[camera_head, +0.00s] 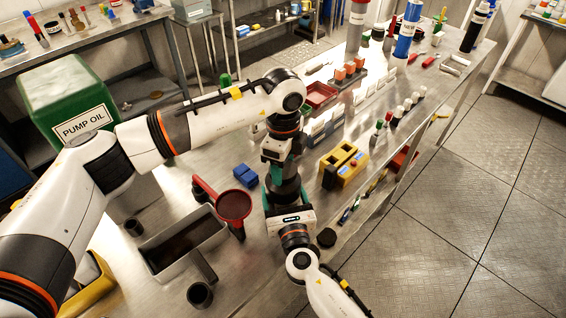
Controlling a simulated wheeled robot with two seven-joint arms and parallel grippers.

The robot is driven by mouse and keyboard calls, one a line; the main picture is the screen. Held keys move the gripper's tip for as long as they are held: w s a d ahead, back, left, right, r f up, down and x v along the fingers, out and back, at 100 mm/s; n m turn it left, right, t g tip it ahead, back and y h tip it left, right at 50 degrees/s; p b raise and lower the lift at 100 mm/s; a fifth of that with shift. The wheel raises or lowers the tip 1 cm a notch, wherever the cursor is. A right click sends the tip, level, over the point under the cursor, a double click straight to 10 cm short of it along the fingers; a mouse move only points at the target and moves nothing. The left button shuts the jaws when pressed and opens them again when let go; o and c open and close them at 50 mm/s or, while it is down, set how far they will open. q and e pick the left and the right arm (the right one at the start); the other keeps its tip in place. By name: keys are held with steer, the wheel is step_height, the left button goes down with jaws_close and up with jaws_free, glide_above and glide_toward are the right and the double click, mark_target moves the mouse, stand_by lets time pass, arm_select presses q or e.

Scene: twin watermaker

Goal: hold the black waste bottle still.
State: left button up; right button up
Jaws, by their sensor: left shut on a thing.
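The black waste bottle (286,188) stands on the steel bench in the middle of the view, partly hidden by both of my grippers. My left gripper (275,172), with teal fingers, comes down from above and is shut on the upper part of the bottle. My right gripper (287,206) comes in from the bottom, low at the near side of the bottle. Its white body hides the bottle's lower part, and I cannot tell whether its fingers press on it.
A red funnel (234,205) stands just left of the bottle, beside a grey tray (154,262). A black round cap (326,237) lies to the right. A yellow block (343,167) and a blue block (246,176) are close by. The green pump oil can (62,90) is at left.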

arm_select(q)
steer(key=shift+r, duration=0.15)
steer(key=shift+r, duration=0.95)
steer(key=shift+r, duration=2)
arm_select(e)
steer(key=o, duration=1.9)
steer(key=shift+s, duration=0.1)
